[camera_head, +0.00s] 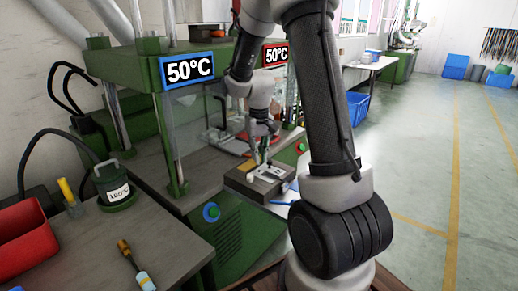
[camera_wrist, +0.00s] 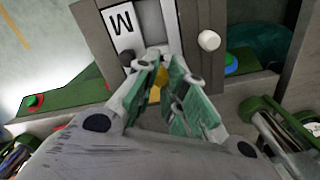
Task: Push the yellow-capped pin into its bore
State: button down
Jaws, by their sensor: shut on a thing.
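My gripper (camera_wrist: 165,85) has green-padded fingers and is shut on the yellow-capped pin (camera_wrist: 157,92), of which only a bit of yellow shows between the fingers. The fingertips are over a grey-brown block (camera_wrist: 92,28) with a white plate marked M (camera_wrist: 122,28) set in it. A white round knob (camera_wrist: 209,40) stands beside them on the block. In the head view my gripper (camera_head: 258,160) points down at the block (camera_head: 262,188) at the press's front edge. The pin's lower end and its bore are hidden by the fingers, so I cannot tell how deep it sits.
The green press (camera_head: 120,65) with 50°C displays rises behind and left of the block. A side table (camera_head: 85,250) at the left holds a red bin (camera_head: 22,238), a green weight-like pot (camera_head: 115,185) and a brass-tipped tool (camera_head: 135,265). Open floor lies to the right.

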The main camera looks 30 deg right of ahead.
jog(key=shift+f, duration=1.8)
jog(key=c, duration=1.4)
grip_release()
notch_tip(320, 180, up, 12)
jog(key=s+a+r+t, duration=0.1)
jog(key=s+r, duration=0.2)
jog(key=s, duration=0.5)
jog(key=s+a+r+n+t, duration=0.1)
jog(key=s+a+r+t, duration=0.1)
jog(key=s, duration=0.5)
jog(key=s+a+r+n+t, duration=0.1)
jog(key=s+r, duration=0.3)
jog(key=s, duration=0.4)
jog(key=shift+s+a+r, duration=0.35)
jog(key=shift+a+r, duration=0.05)
jog(key=shift+a, duration=0.15)
